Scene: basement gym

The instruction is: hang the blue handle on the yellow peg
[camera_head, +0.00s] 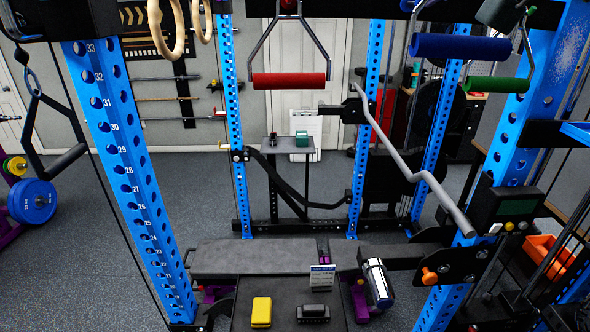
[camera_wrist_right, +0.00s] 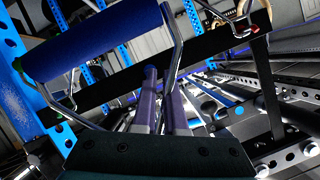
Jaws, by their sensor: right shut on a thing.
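The blue handle (camera_head: 462,47) is a thick blue cylinder on a bent metal frame, raised at the upper right of the head view. It fills the upper left of the right wrist view (camera_wrist_right: 95,42), tilted. My right gripper (camera_head: 498,14) is at the top edge of the head view, just above the handle's right end. In the wrist view its two purplish fingers (camera_wrist_right: 163,95) reach to the handle's metal frame and are shut on the handle. I cannot make out the yellow peg in either view. My left gripper is not in view.
A red handle (camera_head: 289,81) hangs at top centre, a green handle (camera_head: 497,84) beside the blue one, and a black handle (camera_head: 56,161) at left. Blue rack posts (camera_head: 128,165) and a slanted grey bar (camera_head: 405,160) stand around. A yellow box (camera_head: 261,312) lies on the bench.

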